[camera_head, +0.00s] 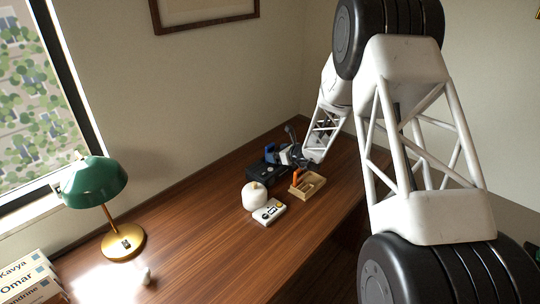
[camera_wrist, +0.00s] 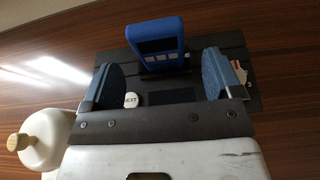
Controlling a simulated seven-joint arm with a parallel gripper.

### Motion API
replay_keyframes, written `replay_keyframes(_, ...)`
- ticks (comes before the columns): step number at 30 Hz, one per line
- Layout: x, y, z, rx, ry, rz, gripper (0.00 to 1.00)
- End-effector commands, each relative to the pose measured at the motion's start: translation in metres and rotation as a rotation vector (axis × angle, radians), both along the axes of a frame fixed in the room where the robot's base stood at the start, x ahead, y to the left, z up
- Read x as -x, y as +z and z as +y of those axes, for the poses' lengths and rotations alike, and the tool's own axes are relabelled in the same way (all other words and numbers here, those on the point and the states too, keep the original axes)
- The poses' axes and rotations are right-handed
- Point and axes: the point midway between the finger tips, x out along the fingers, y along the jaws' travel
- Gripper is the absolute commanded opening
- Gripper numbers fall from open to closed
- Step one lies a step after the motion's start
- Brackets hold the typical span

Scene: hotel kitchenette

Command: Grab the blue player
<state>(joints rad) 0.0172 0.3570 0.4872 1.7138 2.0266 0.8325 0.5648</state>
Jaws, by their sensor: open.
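The blue player (camera_wrist: 156,42) has a blue casing with a dark screen and appears to stand upright on a flat black object (camera_wrist: 180,97). In the wrist view it lies ahead of my gripper (camera_wrist: 160,66), in line with the gap between the two blue fingers. The fingers are wide apart, with visible space on both sides of the player and no contact seen. In the head view the player (camera_head: 270,151) is small, just left of my gripper (camera_head: 284,154), above the black object.
A white round jar (camera_head: 254,197) with a knob stands close by, left of my gripper in the wrist view. A pale device (camera_head: 269,212) and a wooden tray (camera_head: 316,184) are near. A green lamp (camera_head: 94,181) stands left; desk between is mostly clear.

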Motion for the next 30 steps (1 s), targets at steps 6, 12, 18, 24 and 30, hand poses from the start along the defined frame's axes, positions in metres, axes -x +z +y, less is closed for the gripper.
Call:
replay_keyframes(6,-0.012,-0.008,0.012,0.001,0.001,0.0,0.85)
replay_keyframes(12,-0.024,-0.015,0.025,0.0,0.001,0.001,0.85)
replay_keyframes(18,-0.031,-0.018,0.03,0.0,0.0,0.0,0.85)
replay_keyframes(24,-0.031,-0.018,0.031,0.0,0.0,0.0,0.85)
replay_keyframes(30,-0.031,-0.018,0.031,0.0,0.0,0.0,0.85)
